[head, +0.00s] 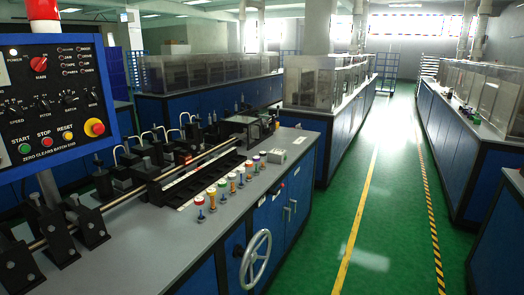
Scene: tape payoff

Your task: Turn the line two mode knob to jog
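A black control panel (50,120) in a blue frame stands at the left edge of the head view. It has a row of black knobs under the indicator lamps. The rightmost knob (92,94) has a small label below it that seems to read MODE. Its pointer setting is too small to read, and no line number is legible on the panel. Neither of my grippers is in view.
The panel's grey post (50,188) rises beside a grey-topped blue bench (150,245) with rollers, a long rod and several coloured buttons. A handwheel (256,256) sticks out from its front. The green aisle (385,215) is clear.

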